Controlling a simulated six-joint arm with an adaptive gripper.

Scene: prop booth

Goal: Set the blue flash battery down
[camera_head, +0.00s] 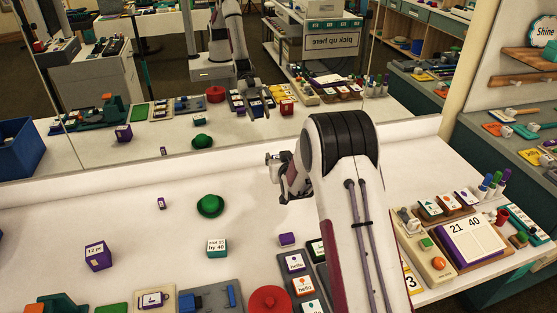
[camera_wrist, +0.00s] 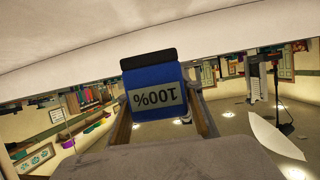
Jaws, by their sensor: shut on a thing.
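The blue flash battery (camera_wrist: 152,80) is large in the wrist view, with a dark cap and a pale label reading 100% upside down. My gripper (camera_wrist: 160,98) is shut on it, one finger on each side. In the head view my gripper (camera_head: 277,172) is above the white table (camera_head: 140,212), towards its back edge and right of the green hat. My own arm covers part of it there, and I cannot make out the battery clearly in that view.
A red round thing (camera_head: 270,300) is at the front. A mirror lines the back. White table between the loose things is bare.

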